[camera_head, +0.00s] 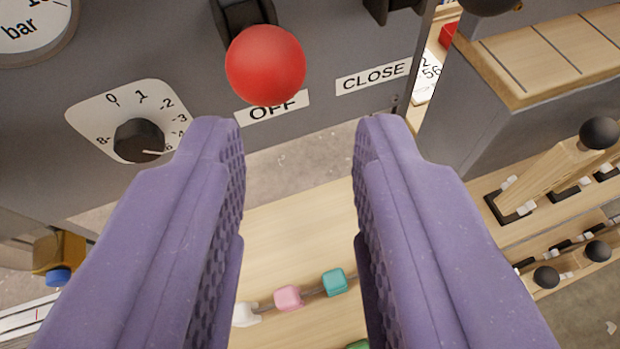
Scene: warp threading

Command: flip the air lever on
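The air lever (265,64) has a round red ball on its end and a black mount (243,14) behind it on a grey panel. Its ball hangs just above a white OFF label (272,106) and covers part of that label's top edge. My gripper (303,128) has two purple padded fingers, spread wide apart with nothing between them. The fingertips sit just below the OFF label in the picture, with the red ball above the gap and toward the left finger. The ball is not between the fingers.
The grey panel (330,45) also carries a dial knob (139,140), a bar gauge (35,25) and a CLOSE label (373,76). A wooden board with coloured beads (288,298) lies below. Black-knobbed wooden levers (560,165) stand at the right.

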